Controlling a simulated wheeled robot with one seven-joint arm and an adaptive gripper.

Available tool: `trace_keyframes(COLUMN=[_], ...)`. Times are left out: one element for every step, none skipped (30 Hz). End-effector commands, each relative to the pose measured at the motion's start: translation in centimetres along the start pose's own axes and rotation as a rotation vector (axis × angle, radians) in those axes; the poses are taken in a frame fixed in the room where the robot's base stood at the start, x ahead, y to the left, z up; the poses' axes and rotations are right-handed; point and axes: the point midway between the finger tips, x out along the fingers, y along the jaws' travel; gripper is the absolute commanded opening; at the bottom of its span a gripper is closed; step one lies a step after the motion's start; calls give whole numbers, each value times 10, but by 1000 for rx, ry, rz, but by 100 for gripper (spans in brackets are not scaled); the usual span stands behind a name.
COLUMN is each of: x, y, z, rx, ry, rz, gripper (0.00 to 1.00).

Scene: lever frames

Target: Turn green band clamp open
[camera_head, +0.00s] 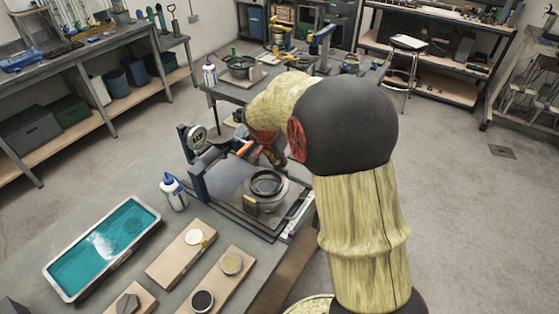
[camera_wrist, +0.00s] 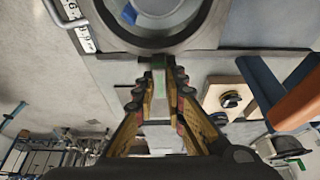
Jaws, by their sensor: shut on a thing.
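In the wrist view my gripper (camera_wrist: 160,84) has its two fingers closed around a narrow green piece of the green band clamp (camera_wrist: 158,63). The green piece sits at the edge of a grey round fitting (camera_wrist: 205,38), whose bore shows at the top of the view. In the head view the round fitting (camera_head: 266,184) sits on a grey machine bed (camera_head: 222,176). My arm reaches over from the right, and its wrist covers the fingers there. The fingers hide most of the clamp's green part, so its turn angle cannot be told.
A blue upright (camera_head: 198,182) and an orange handle (camera_head: 244,148) stand close beside the fitting.

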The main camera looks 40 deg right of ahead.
Motion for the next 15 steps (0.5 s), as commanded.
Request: trace_keyframes(x=[-1, -1, -1, -1, -1, -2, -2, -2, -2, -2, -2, -2, -3, -3, -4], y=[0, 0, 0, 0, 0, 1, 1, 1, 2, 1, 2, 2, 2, 2, 2], z=[0, 0, -1, -1, -1, -1, -1, -1, -1, -1, -1, -1, -1, -2, -2], rx=[-9, -17, -32, -43, -58, -79, -96, -115, -143, -165, -188, -222, -248, -272, -308], ry=[0, 0, 0, 0, 0, 0, 0, 0, 0, 0, -1, -1, -1, -1, -1], rz=[-5, -8, -14, -20, -26, -33, -41, -48, -59, -69, -78, -92, -102, -113, -127], gripper=[0, 0, 0, 0, 0, 0, 0, 0, 0, 0, 0, 0, 0, 0, 0])
